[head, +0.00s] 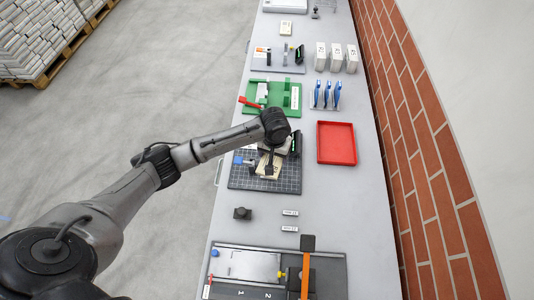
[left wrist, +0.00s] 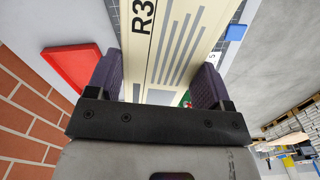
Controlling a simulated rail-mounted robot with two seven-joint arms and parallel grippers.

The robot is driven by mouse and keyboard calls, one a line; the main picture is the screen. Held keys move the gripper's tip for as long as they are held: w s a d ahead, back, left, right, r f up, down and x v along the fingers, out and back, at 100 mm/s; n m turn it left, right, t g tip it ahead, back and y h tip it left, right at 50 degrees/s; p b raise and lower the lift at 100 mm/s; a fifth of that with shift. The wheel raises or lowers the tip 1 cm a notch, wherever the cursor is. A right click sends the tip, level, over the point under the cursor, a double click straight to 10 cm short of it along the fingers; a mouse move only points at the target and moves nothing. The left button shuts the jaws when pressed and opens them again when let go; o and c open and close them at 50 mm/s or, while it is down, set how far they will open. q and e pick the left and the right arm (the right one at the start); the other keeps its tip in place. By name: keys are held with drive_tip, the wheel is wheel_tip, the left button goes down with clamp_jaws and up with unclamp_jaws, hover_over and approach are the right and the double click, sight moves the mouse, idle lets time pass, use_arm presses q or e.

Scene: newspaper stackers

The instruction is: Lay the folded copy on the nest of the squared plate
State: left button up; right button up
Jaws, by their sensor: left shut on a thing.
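The squared plate (head: 285,184) is a dark board with a light grid on the bench in the head view. My left gripper (head: 269,166) is over it, shut on the folded copy (head: 267,172), a cream packet. In the left wrist view the copy (left wrist: 178,50) sits between the fingers of the left gripper (left wrist: 160,85), with grey printed stripes and "R3" lettering. I cannot tell whether the copy touches the plate. The nest is not clearly visible; the arm and copy cover part of the plate. My right gripper is not in view.
A small blue piece (head: 238,160) is at the plate's left side. A black-and-green upright piece (head: 296,143) stands at its far right corner. A red tray (head: 337,143) lies to the right, a green board (head: 285,111) beyond.

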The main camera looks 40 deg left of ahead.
use_arm(q)
drive_tip(key=w+a+f+n+b, duration=0.1)
drive_tip(key=w+a+f+b, duration=0.1)
drive_tip(key=w+a+f, duration=0.1)
drive_tip(key=w+a+f+n+b, duration=0.1)
drive_tip(key=w+a+f+b, duration=0.2)
drive_tip(key=a+f, duration=0.2)
wheel_tip(320, 180, down, 3)
drive_tip(key=shift+w+a+r+n, duration=0.15)
drive_tip(key=shift+w+n, duration=0.25)
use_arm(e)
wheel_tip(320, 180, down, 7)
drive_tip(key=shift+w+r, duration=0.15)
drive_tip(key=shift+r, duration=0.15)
use_arm(q)
wheel_tip(320, 180, down, 7)
drive_tip(key=shift+r+b, duration=0.15)
drive_tip(key=shift+b, duration=1.1)
drive_tip(key=shift+f, duration=0.5)
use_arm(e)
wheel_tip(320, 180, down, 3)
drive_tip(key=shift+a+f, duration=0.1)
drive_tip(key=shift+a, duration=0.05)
